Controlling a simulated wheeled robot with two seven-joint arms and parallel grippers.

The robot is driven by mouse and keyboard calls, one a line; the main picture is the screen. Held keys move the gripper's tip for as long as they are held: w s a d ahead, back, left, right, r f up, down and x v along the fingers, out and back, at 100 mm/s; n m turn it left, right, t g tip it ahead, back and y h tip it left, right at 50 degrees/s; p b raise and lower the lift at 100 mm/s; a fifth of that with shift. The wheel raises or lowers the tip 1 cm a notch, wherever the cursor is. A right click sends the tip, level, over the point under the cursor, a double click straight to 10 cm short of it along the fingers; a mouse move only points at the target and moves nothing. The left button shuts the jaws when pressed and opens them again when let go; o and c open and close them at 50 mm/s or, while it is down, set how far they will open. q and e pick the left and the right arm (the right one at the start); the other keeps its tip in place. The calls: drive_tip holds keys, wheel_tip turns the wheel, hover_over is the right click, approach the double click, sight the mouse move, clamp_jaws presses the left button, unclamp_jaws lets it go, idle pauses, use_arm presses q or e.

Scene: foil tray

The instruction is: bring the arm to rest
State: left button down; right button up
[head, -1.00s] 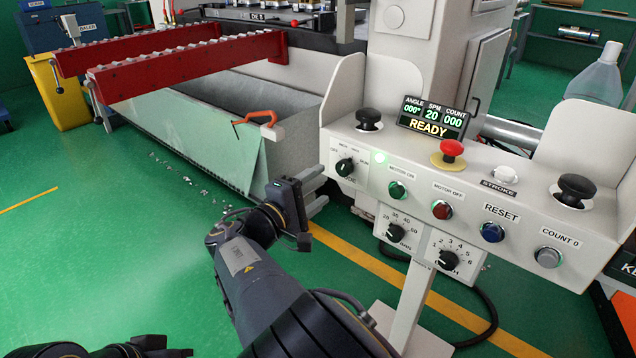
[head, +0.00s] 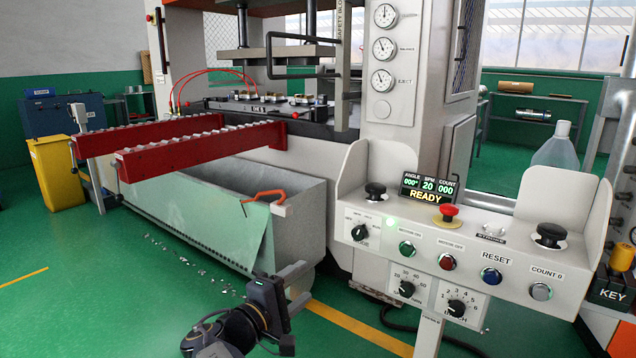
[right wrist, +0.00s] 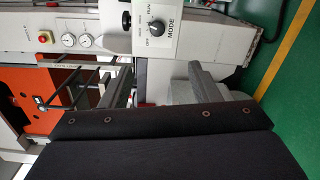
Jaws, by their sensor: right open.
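My right gripper (head: 296,287) is at the lower middle of the head view. Its two fingers are apart, with nothing seen between them. It appears in front of the right end of the grey metal bin (head: 305,215) and to the left of the control console (head: 390,285); I see no contact. In the right wrist view, the open fingers (right wrist: 160,88) stand apart, with the console's MODE knob panel (right wrist: 156,27) beyond them. My left gripper is not in view.
Two red rails (head: 175,155) reach out above the bin. An orange-handled tool (head: 265,196) sits at the bin's rim. A yellow bin (head: 52,175) stands at the left. The console's display (head: 428,188) reads READY. Green floor (head: 90,290) at lower left is mostly clear.

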drive_tip(key=s+d+f+m+g+y, duration=0.2)
drive_tip(key=d+f+g, duration=0.1)
drive_tip(key=d, duration=0.5)
drive_tip(key=s+d+f+m+g+y, duration=0.1)
drive_tip(key=s+d+f+m+g, duration=0.2)
drive_tip(key=d, duration=0.4)
drive_tip(key=s+d+f+m+g+y, duration=0.1)
drive_tip(key=s+d+f+g+y, duration=0.2)
drive_tip(key=d, duration=0.5)
drive_tip(key=s+d+m+y, duration=0.2)
drive_tip(key=s+m+y, duration=0.6)
drive_tip(key=s, duration=1.5)
use_arm(q)
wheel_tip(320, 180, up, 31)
drive_tip(key=p, duration=3.1)
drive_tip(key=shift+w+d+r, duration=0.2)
use_arm(e)
wheel_tip(320, 180, up, 31)
drive_tip(key=shift+s+y, duration=0.25)
drive_tip(key=shift+y, duration=0.05)
drive_tip(key=shift+f, duration=0.1)
